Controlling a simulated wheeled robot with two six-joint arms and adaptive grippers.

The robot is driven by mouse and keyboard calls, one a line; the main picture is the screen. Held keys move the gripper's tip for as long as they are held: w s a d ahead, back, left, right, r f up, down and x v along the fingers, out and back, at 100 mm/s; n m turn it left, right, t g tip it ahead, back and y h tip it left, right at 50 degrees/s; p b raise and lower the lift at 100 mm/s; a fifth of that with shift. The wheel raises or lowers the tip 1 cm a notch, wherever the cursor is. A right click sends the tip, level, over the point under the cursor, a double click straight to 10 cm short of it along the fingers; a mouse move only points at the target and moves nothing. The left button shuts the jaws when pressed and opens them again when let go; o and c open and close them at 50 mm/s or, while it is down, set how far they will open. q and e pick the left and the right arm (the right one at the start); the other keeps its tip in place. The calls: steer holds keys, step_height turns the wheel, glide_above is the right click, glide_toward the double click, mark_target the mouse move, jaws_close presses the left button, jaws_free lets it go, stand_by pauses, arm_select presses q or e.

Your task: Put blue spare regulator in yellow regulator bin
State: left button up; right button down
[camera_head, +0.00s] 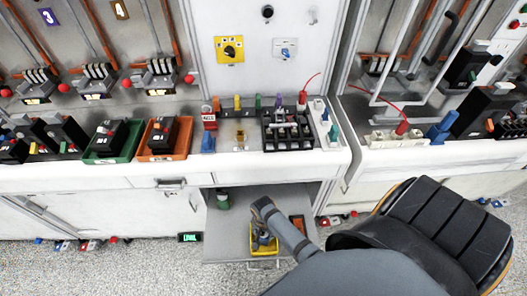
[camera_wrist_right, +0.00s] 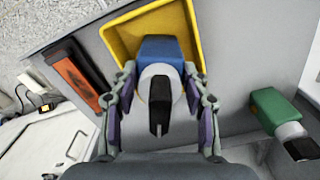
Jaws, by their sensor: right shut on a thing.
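The blue spare regulator (camera_wrist_right: 160,48) has a blue body, a pale round collar and a black knob. My right gripper (camera_wrist_right: 162,88) is shut on it, one finger on each side. The yellow regulator bin (camera_wrist_right: 118,38) is right behind the regulator in the wrist view; whether the regulator touches its floor I cannot tell. In the head view the bin (camera_head: 259,253) is in the open drawer, and my right gripper (camera_head: 263,236) is over it, largely hiding the regulator. My left gripper is not in view.
The grey drawer (camera_head: 228,240) also holds a green regulator (camera_head: 222,199) at left and an orange-and-black item (camera_head: 298,225) at right. Above is a white counter (camera_head: 90,175) with a green tray (camera_head: 95,157), an orange tray (camera_head: 150,153) and a black rack (camera_head: 287,130).

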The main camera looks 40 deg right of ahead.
steer(key=c, duration=0.7)
jaws_free()
steer(key=shift+f, duration=0.15)
steer(key=shift+o, duration=0.2)
step_height(320, 180, up, 12)
steer(key=shift+r+p, duration=0.2)
steer(key=shift+p, duration=0.35)
